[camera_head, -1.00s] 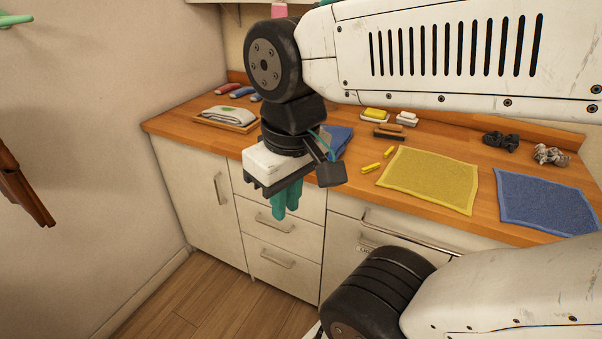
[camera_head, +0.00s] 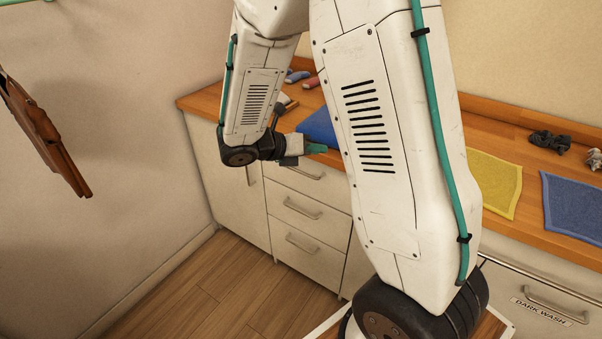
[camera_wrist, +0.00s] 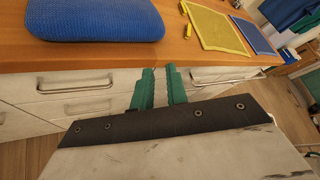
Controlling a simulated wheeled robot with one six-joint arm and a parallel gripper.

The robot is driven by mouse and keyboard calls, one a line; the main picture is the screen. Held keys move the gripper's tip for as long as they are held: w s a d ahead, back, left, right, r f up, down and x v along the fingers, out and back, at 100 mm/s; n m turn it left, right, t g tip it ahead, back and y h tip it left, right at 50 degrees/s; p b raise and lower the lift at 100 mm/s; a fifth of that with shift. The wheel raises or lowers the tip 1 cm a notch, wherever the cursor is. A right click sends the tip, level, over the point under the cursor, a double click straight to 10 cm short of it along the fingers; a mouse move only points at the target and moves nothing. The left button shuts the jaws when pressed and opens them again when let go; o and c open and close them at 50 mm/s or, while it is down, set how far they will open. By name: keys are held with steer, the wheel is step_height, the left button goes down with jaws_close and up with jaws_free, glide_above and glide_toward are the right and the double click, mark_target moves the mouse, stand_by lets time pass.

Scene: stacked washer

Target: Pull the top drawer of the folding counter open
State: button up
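The folding counter (camera_head: 480,108) has a white front with a stack of three drawers. The top drawer's bar handle (camera_head: 306,173) is partly visible below the counter edge, and the drawer looks closed. In the wrist view a bar handle (camera_wrist: 75,83) sits left of my fingers, under the blue cloth. My gripper (camera_head: 318,148) is at the top drawer's height, close to the counter edge. Its teal fingers (camera_wrist: 160,74) are a narrow gap apart, with nothing seen between them. My arm hides part of the counter front.
A blue folded cloth (camera_head: 318,127) lies on the worktop just above the drawers. A yellow mat (camera_head: 495,183) and a blue mat (camera_head: 573,208) lie to the right. Another handle (camera_wrist: 215,76) is right of my fingers. The wooden floor (camera_head: 225,290) ahead is clear.

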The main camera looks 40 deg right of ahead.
steer(key=w+f+n+t+h, duration=0.2)
steer(key=w+f+n, duration=0.3)
steer(key=f+n, duration=0.2)
steer(key=n+t, duration=0.5)
steer(key=n, duration=0.4)
glide_toward(301, 172)
steer(key=x, duration=0.3)
steer(key=shift+y, duration=0.3)
steer(key=x, duration=0.7)
steer(key=shift+w+d+f, duration=0.1)
steer(key=shift+w+d, duration=0.05)
steer(key=shift+d, duration=0.1)
steer(key=shift+c, duration=0.3)
jaws_close()
steer(key=shift+a, duration=0.1)
